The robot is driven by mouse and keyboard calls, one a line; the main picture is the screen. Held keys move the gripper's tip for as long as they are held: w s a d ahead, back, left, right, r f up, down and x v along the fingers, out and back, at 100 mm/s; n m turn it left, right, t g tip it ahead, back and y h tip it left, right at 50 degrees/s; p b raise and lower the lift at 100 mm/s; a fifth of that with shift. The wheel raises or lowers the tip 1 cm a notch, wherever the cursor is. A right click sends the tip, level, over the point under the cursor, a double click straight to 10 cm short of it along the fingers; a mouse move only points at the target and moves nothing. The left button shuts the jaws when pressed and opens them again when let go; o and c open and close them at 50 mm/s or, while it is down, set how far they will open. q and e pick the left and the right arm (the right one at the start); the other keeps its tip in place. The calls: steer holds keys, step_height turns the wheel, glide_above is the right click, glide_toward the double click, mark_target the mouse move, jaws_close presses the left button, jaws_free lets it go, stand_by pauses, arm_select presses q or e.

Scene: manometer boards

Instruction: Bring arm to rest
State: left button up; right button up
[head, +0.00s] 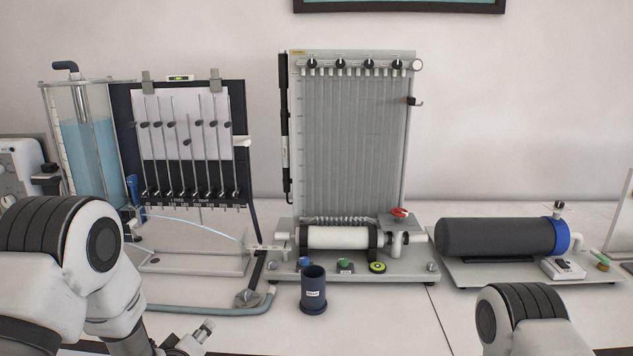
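My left arm comes in from the lower left, and a small part of my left gripper (192,341) shows at the bottom edge. Its fingers are mostly cut off, so I cannot tell whether it is open or shut. I see nothing held in the part that shows. Only a rounded link of my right arm shows at the lower right; its gripper is out of view.
A manometer board with thin tubes (123,132) stands at left beside a water tank (90,150). A tall grey multi-tube board (352,150) stands in the middle. A dark cup (313,292) stands before it. A dark cylinder (495,238) lies at right. Table front is partly clear.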

arm_select(q)
steer(key=s+f+m+g, duration=0.2)
steer(key=s+f+g, duration=0.5)
steer(key=s+f, duration=1.25)
steer(key=s+f+m+g, duration=0.2)
steer(key=s+m+g, duration=0.1)
steer(key=s, duration=0.6)
steer(key=s+f+m+g, duration=0.1)
steer(key=s+m+g, duration=0.2)
steer(key=s, duration=0.6)
steer(key=shift+s+a+f+m+g, duration=0.3)
steer(key=shift+f+g, duration=0.05)
steer(key=shift+g, duration=0.35)
